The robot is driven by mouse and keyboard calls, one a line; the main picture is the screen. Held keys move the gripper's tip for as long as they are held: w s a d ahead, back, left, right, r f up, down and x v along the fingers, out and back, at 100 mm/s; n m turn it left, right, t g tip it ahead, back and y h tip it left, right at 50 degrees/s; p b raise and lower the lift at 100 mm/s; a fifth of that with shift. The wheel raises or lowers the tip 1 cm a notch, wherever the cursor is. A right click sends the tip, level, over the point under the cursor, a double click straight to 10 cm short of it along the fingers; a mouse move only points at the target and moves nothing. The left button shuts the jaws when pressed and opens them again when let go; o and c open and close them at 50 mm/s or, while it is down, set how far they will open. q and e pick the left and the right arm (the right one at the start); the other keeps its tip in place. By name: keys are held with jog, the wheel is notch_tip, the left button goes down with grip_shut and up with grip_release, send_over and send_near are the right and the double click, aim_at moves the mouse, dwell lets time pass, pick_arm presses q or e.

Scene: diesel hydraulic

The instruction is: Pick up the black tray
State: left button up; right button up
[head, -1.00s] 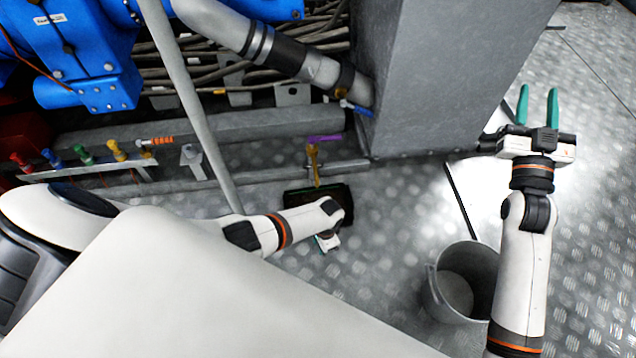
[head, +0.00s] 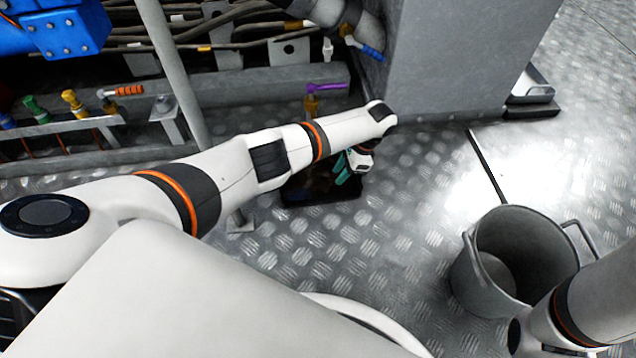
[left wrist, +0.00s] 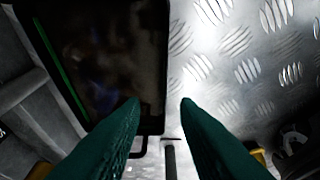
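The black tray (head: 318,192) lies on the metal floor below the pipes in the head view, partly hidden by my left arm. In the left wrist view the tray (left wrist: 105,60) fills the upper left, with a green line along its left side and a small loop at its lower right corner. My left gripper (head: 345,168) is over the tray's right part in the head view. In the left wrist view its green fingers (left wrist: 160,102) are apart with nothing held, and the tray's right edge shows in line with the gap between them. My right gripper is out of view.
A grey bucket (head: 515,262) stands at the lower right, beside my right arm. A grey pillar (head: 455,60) rises behind the tray. A purple-handled valve (head: 325,87) and a thin pole (head: 172,70) are close to my left arm. Open floor lies right of the tray.

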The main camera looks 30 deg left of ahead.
aim_at(323, 197)
pick_arm(q)
jog(key=b+x, duration=0.4)
jog(key=x, duration=0.2)
jog(key=shift+s+a+f, duration=0.1)
jog(key=shift+s+f, duration=0.05)
jog(key=shift+f, duration=0.15)
jog(key=b+x, duration=0.2)
jog(key=s+b+x, duration=0.1)
jog(key=b+x, duration=0.1)
jog(key=shift+f, duration=0.3)
jog(key=shift+c, duration=0.3)
grip_shut()
jog(key=shift+r, duration=0.1)
